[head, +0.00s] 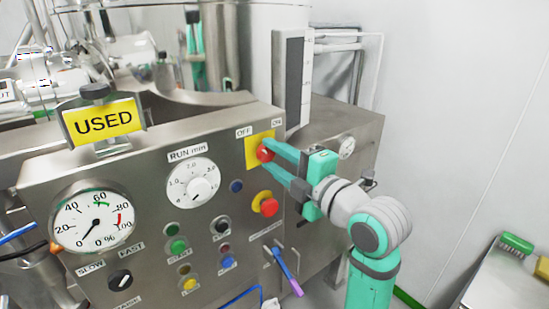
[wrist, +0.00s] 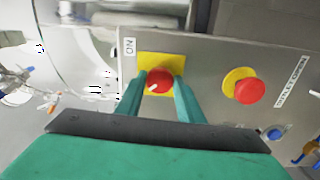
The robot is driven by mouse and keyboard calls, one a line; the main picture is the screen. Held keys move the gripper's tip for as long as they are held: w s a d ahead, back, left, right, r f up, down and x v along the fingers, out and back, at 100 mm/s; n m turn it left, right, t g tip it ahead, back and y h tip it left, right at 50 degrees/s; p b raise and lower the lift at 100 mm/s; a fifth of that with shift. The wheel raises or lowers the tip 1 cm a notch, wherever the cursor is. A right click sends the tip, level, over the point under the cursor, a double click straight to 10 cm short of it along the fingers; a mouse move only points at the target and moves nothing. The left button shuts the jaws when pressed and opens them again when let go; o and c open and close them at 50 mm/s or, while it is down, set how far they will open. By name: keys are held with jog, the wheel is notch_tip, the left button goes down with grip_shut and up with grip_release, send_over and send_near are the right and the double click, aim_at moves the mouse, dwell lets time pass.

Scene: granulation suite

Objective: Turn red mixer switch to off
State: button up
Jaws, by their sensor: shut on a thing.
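The red mixer switch (head: 264,154) sits on a yellow plate (head: 252,153) at the upper right of the steel control panel, under OFF and ON labels. In the wrist view the red knob (wrist: 158,80) shows between my fingers, with a small white mark at its lower left. My gripper (head: 268,163) reaches in from the right and is shut on the knob, one teal finger on each side. In the wrist view my fingertips (wrist: 160,84) flank the knob. The OFF label is not visible in the wrist view; the ON label (wrist: 129,47) is.
A red emergency button on a yellow base (head: 267,205) stands out just below my gripper. A blue-and-purple key tag (head: 288,270) hangs lower down. A RUN dial (head: 193,184), a gauge (head: 93,221) and several coloured buttons fill the panel. A side bench (head: 490,285) stands at the right.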

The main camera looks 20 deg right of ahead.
jog(key=shift+f+n, duration=0.1)
jog(key=shift+n, duration=0.3)
jog(key=o, duration=1.1)
jog(key=shift+c, duration=0.2)
jog(key=v, duration=1)
jog(key=shift+s+d, duration=0.15)
jog(key=shift+s, duration=0.2)
jog(key=shift+s, duration=0.1)
